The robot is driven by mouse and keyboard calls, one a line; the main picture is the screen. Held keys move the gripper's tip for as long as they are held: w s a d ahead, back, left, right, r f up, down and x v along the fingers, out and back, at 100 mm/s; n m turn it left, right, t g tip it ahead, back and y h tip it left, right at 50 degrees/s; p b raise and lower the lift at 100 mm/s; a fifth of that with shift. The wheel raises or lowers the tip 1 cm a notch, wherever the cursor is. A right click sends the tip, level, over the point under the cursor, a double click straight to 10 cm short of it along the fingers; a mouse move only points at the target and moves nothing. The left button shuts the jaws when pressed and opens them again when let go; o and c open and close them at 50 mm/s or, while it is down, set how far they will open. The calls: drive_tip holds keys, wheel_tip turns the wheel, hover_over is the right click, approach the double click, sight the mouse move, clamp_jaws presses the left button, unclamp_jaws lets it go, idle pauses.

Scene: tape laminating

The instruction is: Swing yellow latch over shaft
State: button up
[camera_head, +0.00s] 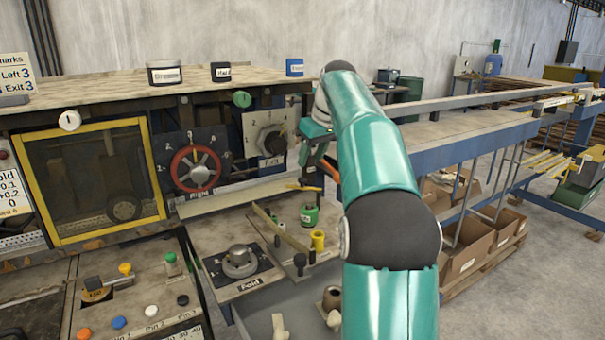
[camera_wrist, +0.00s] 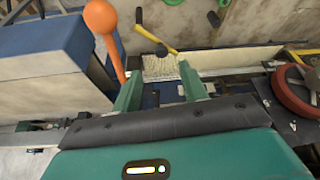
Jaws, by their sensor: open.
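A thin yellow latch (camera_wrist: 156,39) with dark ends lies just beyond my fingertips in the wrist view. In the head view, a small yellow piece (camera_head: 304,188) that appears to be the same latch shows at the right end of a pale bar (camera_head: 235,192). My gripper (camera_wrist: 160,82) is open, with its two green fingers apart and nothing visible between them. In the head view my gripper (camera_head: 308,160) is partly hidden by my arm. I cannot clearly tell which part is the shaft.
An orange ball-ended lever (camera_wrist: 103,22) stands close to the left finger. A red handwheel (camera_wrist: 297,92) is at the right of the wrist view; it also shows in the head view (camera_head: 196,169). A green pot (camera_head: 309,215) and yellow cup (camera_head: 318,240) stand on the bench below.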

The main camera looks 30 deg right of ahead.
sight(303, 179)
drive_tip(key=x, duration=0.6)
drive_tip(key=shift+w+a+f, duration=0.1)
drive_tip(key=shift+w+f, duration=0.1)
drive_tip(key=shift+f, duration=0.05)
clamp_jaws()
